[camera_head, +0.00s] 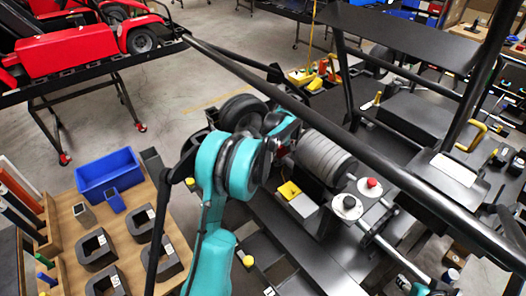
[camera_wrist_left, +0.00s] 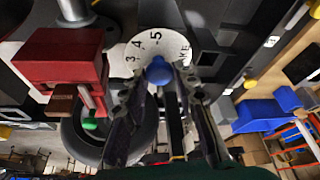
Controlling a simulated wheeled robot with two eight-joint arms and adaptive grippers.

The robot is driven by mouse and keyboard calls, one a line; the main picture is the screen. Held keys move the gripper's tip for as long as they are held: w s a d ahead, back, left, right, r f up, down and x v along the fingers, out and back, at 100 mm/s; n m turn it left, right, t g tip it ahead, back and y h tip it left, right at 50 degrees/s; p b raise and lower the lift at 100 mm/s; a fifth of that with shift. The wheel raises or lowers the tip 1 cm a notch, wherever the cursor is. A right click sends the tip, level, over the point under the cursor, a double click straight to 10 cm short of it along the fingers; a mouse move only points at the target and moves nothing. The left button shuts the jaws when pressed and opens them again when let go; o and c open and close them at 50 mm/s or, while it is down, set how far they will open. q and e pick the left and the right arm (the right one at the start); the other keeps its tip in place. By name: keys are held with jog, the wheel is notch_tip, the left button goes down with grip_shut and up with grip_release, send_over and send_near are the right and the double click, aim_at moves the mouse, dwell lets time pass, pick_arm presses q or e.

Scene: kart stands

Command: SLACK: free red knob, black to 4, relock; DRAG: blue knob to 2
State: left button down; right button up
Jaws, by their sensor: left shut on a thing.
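In the left wrist view a blue knob (camera_wrist_left: 158,70) sits on a white dial (camera_wrist_left: 143,47) with the figures 3, 4 and 5 and partly hidden lettering. My left gripper (camera_wrist_left: 162,84) is shut on the blue knob. In the head view my teal left arm (camera_head: 205,170) hides that gripper and the blue knob. A red knob (camera_head: 372,183) and a black knob (camera_head: 349,202) stand on two white discs right of a ribbed grey drum; their settings are too small to read. My right gripper (camera_head: 424,287) shows only partly at the bottom edge; its fingers are unclear.
A dark bar (camera_head: 300,105) crosses the head view above the drum (camera_head: 325,157). A wooden table (camera_head: 128,228) with a blue bin (camera_head: 108,174) and black blocks is at the left. A red block (camera_wrist_left: 65,58) is beside the dial in the wrist view.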

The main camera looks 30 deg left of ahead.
pick_arm(q)
jog(key=shift+d+n+g, duration=0.1)
jog(key=shift+n+g, duration=0.2)
jog(key=shift+n, duration=0.4)
jog(key=c, duration=1.2)
grip_release()
